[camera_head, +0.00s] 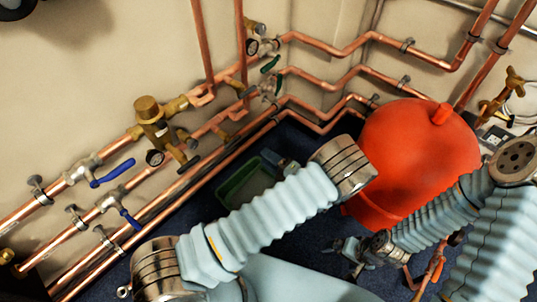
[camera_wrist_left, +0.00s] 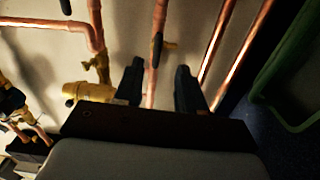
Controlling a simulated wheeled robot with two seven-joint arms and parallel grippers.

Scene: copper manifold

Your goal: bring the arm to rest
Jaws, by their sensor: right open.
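My left gripper (camera_head: 270,157) shows small and dark beyond the end of my left arm in the head view, above a green tray (camera_head: 232,190); the wrist partly hides it. In the left wrist view its two dark fingers (camera_wrist_left: 159,75) stand apart with nothing held between them. A copper pipe (camera_wrist_left: 157,55) shows in the gap behind them; I cannot tell how far off it is. My right gripper (camera_head: 346,249) is at the lower middle right in the head view, low in front of the red tank. It is open and small in the picture.
Copper pipes (camera_head: 75,205) with brass fittings and blue-handled valves (camera_head: 112,173) run along the left wall. More pipes (camera_head: 335,48) run along the back wall. A round red tank (camera_head: 415,150) stands on the dark floor at right. The green tray also shows in the left wrist view (camera_wrist_left: 285,65).

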